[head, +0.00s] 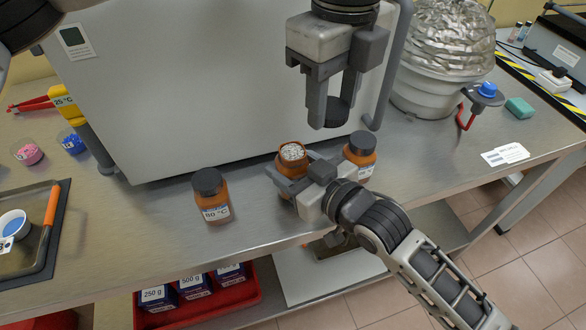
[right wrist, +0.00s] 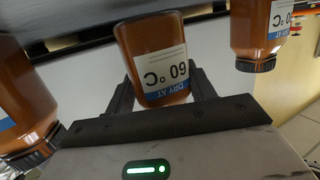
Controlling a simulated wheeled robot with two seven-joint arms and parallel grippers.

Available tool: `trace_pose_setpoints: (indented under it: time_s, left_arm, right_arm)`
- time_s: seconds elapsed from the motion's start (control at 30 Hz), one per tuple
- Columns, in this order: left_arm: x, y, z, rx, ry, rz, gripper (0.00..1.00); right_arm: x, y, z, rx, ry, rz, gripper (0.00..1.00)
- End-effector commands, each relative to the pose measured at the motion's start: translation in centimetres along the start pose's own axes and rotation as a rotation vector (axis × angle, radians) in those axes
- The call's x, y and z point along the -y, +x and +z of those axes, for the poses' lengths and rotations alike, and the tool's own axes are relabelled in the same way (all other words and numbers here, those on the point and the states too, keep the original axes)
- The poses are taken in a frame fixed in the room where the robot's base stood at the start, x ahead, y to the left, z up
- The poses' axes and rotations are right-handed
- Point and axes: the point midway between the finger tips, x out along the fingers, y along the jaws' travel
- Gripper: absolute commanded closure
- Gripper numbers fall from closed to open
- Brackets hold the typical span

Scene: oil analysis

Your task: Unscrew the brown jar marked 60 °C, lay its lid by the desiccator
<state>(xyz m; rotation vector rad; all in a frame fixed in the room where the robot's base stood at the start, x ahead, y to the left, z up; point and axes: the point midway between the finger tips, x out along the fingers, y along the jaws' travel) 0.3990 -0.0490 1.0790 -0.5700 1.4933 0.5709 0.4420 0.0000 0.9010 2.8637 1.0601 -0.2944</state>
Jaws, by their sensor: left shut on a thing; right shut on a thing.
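The brown jar (head: 291,169) stands on the bench with its mouth open, and white pieces show inside. Its label reads 60 °C in the right wrist view (right wrist: 164,65). My right gripper (head: 292,186) is shut around the jar's body. My left gripper (head: 338,100) is shut on the black lid (head: 337,113), held above and a little right of the jar, apart from it.
Two other brown jars with black lids stand on either side, one left (head: 211,197) and one right (head: 360,152). A large grey cabinet (head: 210,80) is behind them. A blue-knobbed item (head: 486,90) and a green block (head: 519,107) sit right of the desiccator. Bench before it is clear, apart from a white label card (head: 505,154).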

Motion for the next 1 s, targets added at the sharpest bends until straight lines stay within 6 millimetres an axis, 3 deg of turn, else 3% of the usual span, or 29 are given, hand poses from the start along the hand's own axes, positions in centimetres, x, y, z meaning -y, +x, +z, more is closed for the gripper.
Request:
trace_pose_setpoints:
  time_s: [0.1,0.5,0.53,0.6,1.0]
  left_arm:
    - [0.0,0.1,0.0,0.000,0.000,0.000,0.85]
    - [0.0,0.3,0.0,0.000,0.000,0.000,0.85]
    - [0.0,0.2,0.0,0.000,0.000,0.000,0.85]
    - [0.0,0.2,0.0,0.000,0.000,0.000,0.85]
    - [0.0,0.1,0.0,0.000,0.000,0.000,0.85]
  right_arm:
    - [0.0,0.2,1.3,-0.002,-0.001,0.000,1.00]
    - [0.0,0.3,1.9,-0.002,-0.001,0.000,1.00]
    - [0.0,0.3,1.9,0.000,-0.001,0.000,0.40]
    - [0.0,0.3,1.9,0.000,-0.001,0.000,0.24]
    - [0.0,-0.4,1.6,0.000,0.000,0.000,0.24]
